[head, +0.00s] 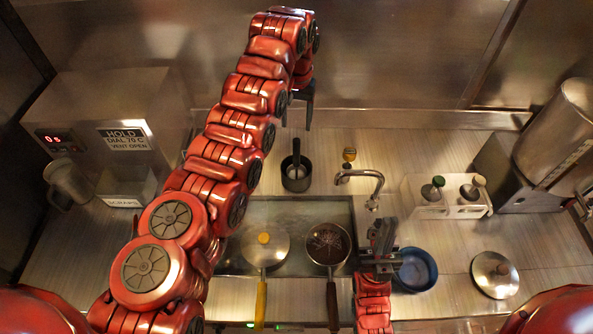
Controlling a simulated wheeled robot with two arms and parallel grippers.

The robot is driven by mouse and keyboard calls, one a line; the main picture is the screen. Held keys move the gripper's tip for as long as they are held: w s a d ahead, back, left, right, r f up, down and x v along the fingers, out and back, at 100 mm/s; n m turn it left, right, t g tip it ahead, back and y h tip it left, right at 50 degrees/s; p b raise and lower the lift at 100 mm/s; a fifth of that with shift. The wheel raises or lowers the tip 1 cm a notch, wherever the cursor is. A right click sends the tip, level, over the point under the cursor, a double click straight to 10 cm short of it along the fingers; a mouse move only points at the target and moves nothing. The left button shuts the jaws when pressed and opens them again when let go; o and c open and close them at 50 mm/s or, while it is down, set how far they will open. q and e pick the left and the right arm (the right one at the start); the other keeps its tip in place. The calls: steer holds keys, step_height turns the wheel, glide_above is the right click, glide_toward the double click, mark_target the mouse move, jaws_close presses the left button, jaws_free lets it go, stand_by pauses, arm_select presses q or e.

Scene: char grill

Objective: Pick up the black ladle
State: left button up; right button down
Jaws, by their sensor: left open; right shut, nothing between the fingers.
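A dark cup-like pot (296,184) stands on the counter behind the sink. A dark upright handle (296,150) rises from it and looks like the black ladle's; its lower end is hidden in the pot. My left arm reaches up across the view, and my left gripper (297,106) points down above and behind the handle. Its fingers are apart and appear empty, not touching the handle as far as I can tell. My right gripper (381,242) is shut and empty, to the right of the dark-filled pan, near the blue bowl.
A yellow-handled pan (264,248) and a black-handled pan (328,242) sit side by side in front. A faucet (366,180), a blue bowl (416,271), a bottle rack (463,205) and a round lid (494,275) are at right. A metal jug (70,182) stands left.

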arm_select(q)
steer(key=b, duration=0.4)
glide_above(297, 154)
step_height(297, 154, down, 6)
steer(key=shift+a+r, duration=0.1)
steer(key=f, duration=0.2)
steer(key=f+p, duration=0.1)
steer(key=f, duration=0.1)
steer(key=shift+w, duration=0.3)
steer(key=shift+s+f, duration=0.15)
steer(key=shift+f, duration=0.35)
steer(key=f, duration=0.1)
steer(key=w+f+b, duration=0.1)
steer(key=shift+f, duration=0.4)
steer(key=shift+s+f+b, duration=0.1)
steer(key=shift+f+b, duration=0.25)
steer(key=shift+f, duration=0.6)
jaws_close()
